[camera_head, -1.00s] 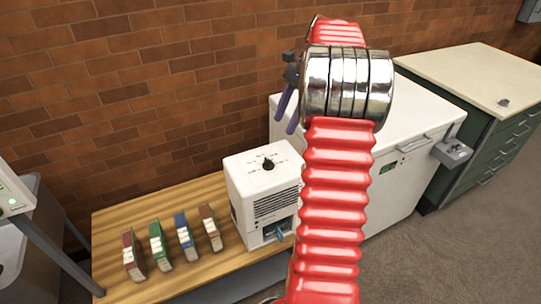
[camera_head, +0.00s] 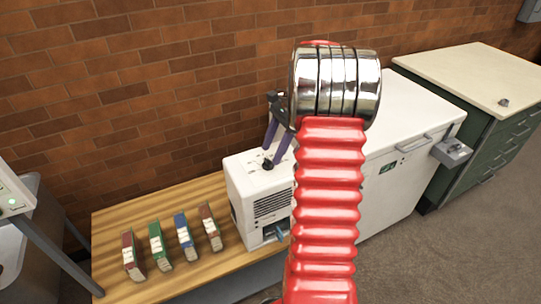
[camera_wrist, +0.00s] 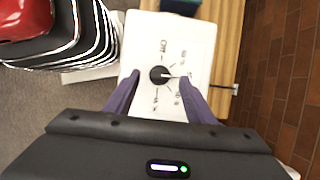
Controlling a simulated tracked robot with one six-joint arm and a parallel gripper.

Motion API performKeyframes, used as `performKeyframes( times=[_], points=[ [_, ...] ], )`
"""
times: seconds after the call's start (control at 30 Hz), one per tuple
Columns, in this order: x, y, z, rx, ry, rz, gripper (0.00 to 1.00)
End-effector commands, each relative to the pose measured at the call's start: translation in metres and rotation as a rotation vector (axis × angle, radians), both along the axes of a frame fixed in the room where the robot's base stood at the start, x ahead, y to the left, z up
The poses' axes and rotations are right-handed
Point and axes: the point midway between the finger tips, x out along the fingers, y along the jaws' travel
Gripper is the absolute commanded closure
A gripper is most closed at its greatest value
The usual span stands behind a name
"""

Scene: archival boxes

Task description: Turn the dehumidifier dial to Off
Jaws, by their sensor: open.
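The white dehumidifier (camera_head: 240,178) stands at the right end of the wooden bench. Its black dial (camera_head: 267,164) is on its top face; it also shows near the middle of the wrist view (camera_wrist: 159,75). In the wrist view a pale pointer mark on the dial points right. My gripper (camera_head: 273,157) is open above the top face. In the wrist view its two purple fingers (camera_wrist: 160,80) stand on either side of the dial, with gaps between; contact cannot be told.
Several coloured books or boxes (camera_head: 184,237) stand in a row on the bench (camera_head: 180,205). A white chest cabinet (camera_head: 405,140) is right of the dehumidifier, partly hidden by my arm. A brick wall (camera_head: 150,90) rises behind.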

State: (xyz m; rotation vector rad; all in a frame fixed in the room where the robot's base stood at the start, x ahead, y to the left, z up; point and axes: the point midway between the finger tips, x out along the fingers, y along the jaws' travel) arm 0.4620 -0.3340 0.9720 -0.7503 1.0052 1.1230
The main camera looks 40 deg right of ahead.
Motion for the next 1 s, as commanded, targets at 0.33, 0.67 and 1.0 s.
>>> performKeyframes(
  times=[0.33,0.67,1.0],
  points=[
    [0.003,0.011,-0.026,0.0,0.0,0.0,0.5],
    [0.003,0.011,-0.026,0.0,0.0,0.0,0.56],
    [0.003,0.011,-0.026,0.0,0.0,0.001,0.8]
  ],
)
